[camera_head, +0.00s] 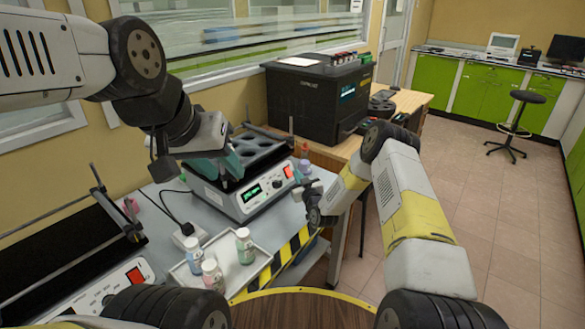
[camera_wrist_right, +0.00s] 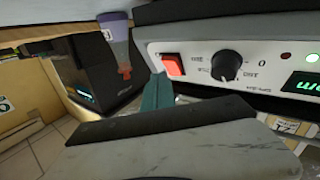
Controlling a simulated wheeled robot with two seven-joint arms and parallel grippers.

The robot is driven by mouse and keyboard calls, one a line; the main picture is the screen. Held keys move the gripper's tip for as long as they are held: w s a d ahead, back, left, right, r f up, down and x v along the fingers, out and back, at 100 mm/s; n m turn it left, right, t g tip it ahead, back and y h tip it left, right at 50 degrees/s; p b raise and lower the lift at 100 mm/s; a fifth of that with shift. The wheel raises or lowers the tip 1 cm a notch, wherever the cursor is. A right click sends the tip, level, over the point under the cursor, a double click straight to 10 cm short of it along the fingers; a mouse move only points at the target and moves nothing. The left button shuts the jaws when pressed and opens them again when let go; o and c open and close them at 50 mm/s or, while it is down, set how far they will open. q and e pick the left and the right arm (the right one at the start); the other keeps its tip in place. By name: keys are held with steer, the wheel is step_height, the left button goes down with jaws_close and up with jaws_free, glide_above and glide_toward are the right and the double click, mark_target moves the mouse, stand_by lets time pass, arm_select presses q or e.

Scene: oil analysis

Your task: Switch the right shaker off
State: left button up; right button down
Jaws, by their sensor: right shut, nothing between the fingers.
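The right shaker (camera_head: 246,197) stands on the grey bench, its front panel facing me. Its red switch (camera_head: 288,171) is at the panel's right end, next to a black knob and a lit green display. In the right wrist view the red switch (camera_wrist_right: 173,66), the knob (camera_wrist_right: 227,65) and a lit green lamp show. My right gripper (camera_wrist_right: 158,80) is shut and empty, its teal fingertips just beside and below the switch; contact cannot be told. It also shows in the head view (camera_head: 303,188). My left gripper (camera_head: 236,166) is over the shaker's top, its jaw opening unclear.
A second shaker (camera_head: 110,290) is at lower left. A white tray (camera_head: 255,271) with several capped bottles lies in front. A purple-capped bottle (camera_wrist_right: 115,38) stands by the switch end. A black machine (camera_head: 310,100) is behind.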

steer(key=shift+a+f, duration=0.1)
stand_by(0.7)
steer(key=shift+w+a+f, duration=0.15)
steer(key=shift+w+a, duration=0.05)
steer(key=shift+w, duration=0.05)
steer(key=shift+w+a+f, duration=0.1)
steer(key=shift+a+f, duration=0.05)
steer(key=shift+a, duration=0.05)
stand_by(0.7)
steer(key=shift+d, duration=0.1)
steer(key=shift+s+d+r, duration=0.35)
steer(key=shift+d+r, duration=0.05)
steer(key=shift+r, duration=0.05)
stand_by(0.4)
steer(key=shift+s+d+r, duration=0.6)
steer(key=shift+d+r, duration=0.1)
steer(key=shift+d, duration=0.15)
steer(key=shift+s+d+r, duration=0.6)
steer(key=shift+d+r, duration=0.1)
steer(key=shift+d, duration=0.1)
